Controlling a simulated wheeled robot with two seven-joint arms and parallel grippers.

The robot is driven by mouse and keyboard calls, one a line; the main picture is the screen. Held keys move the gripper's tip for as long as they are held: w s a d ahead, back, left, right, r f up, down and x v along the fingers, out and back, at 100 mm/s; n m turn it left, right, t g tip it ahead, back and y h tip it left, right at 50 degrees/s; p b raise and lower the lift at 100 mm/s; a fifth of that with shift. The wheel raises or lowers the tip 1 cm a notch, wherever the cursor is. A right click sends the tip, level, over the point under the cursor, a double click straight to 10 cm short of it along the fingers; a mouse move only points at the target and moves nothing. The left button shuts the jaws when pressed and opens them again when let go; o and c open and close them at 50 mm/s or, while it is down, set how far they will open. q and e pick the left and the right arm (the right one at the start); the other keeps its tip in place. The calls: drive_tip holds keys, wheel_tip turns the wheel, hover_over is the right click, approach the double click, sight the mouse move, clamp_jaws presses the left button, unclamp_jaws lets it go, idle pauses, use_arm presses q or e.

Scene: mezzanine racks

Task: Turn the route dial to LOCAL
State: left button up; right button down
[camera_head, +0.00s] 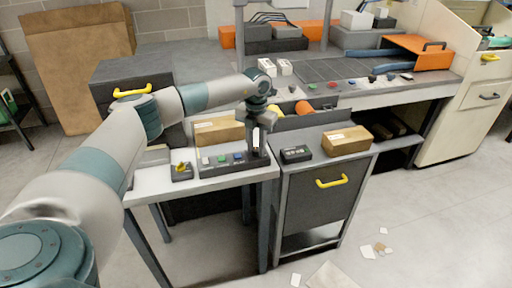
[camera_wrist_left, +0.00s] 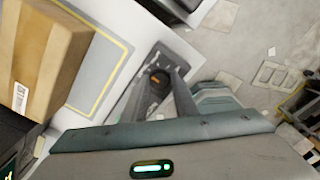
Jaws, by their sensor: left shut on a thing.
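My left gripper (camera_head: 258,150) reaches straight down over the right end of a dark control panel (camera_head: 216,169) on the light table. In the left wrist view the gripper (camera_wrist_left: 160,82) is shut on a dark round dial (camera_wrist_left: 154,77) with a small orange mark, one finger on each side. The dial sits on a grey plate. In the head view the gripper hides the dial. I cannot read any position label, LOCAL included. My right gripper is not in view.
Green (camera_head: 222,158) and blue (camera_head: 238,157) buttons sit just left of the gripper. A small box with a yellow switch (camera_head: 181,168) stands further left. A cardboard box (camera_head: 218,130) is behind the panel. A dark cabinet (camera_head: 320,189) stands to the right.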

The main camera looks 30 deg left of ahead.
sight(256, 149)
use_arm(q)
drive_tip(key=shift+w+r, duration=0.1)
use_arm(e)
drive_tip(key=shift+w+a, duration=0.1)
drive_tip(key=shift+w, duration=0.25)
use_arm(q)
drive_tip(key=o, duration=1.1)
drive_tip(key=shift+c, duration=0.2)
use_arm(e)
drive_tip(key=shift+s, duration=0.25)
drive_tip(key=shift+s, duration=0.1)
use_arm(q)
drive_tip(key=shift+r, duration=0.55)
wheel_tip(256, 149, up, 16)
drive_tip(key=b, duration=0.4)
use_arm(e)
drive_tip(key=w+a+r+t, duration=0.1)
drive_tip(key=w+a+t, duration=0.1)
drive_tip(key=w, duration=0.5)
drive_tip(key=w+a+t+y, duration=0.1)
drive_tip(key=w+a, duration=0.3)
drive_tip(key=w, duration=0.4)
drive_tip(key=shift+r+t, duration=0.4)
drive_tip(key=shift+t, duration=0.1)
